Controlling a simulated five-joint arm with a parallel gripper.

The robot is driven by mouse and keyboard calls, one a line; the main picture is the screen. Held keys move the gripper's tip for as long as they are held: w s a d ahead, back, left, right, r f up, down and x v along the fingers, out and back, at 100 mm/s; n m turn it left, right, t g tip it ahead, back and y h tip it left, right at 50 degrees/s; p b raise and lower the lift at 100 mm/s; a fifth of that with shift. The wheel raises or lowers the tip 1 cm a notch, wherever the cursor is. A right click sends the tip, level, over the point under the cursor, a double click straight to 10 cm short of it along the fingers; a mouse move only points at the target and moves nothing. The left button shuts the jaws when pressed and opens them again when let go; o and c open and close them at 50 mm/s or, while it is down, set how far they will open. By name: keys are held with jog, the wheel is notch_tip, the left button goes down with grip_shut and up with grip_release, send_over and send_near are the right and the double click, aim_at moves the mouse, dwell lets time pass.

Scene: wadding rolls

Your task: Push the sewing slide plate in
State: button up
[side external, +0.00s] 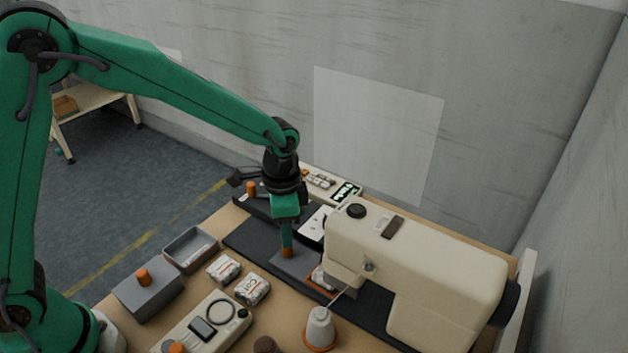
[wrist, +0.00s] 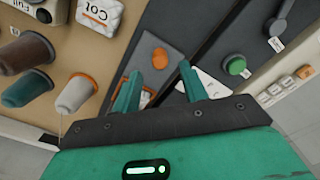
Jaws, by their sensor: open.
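The sewing slide plate (side external: 292,262) is a flat grey plate with an orange-brown knob on it, lying on the dark bed in front of the cream sewing machine (side external: 430,270). In the wrist view the slide plate (wrist: 146,50) shows its knob (wrist: 160,58) just beyond my fingertips. My gripper (side external: 286,246) points down over the plate, with its tips close to the knob. In the wrist view my gripper (wrist: 158,78) is open, with nothing between the fingers; contact with the knob cannot be told. An orange-edged opening (side external: 318,286) lies beside the plate, partly hidden.
A cream thread cone (side external: 320,328) stands close to the machine's front. Wrapped rolls (side external: 252,289), a grey tray (side external: 190,248) and a grey box (side external: 148,291) are at left. A green button (wrist: 234,65) sits on a dark strip at right in the wrist view.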

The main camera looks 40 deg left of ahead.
aim_at(311, 263)
jog(key=shift+f, duration=2.45)
grip_shut()
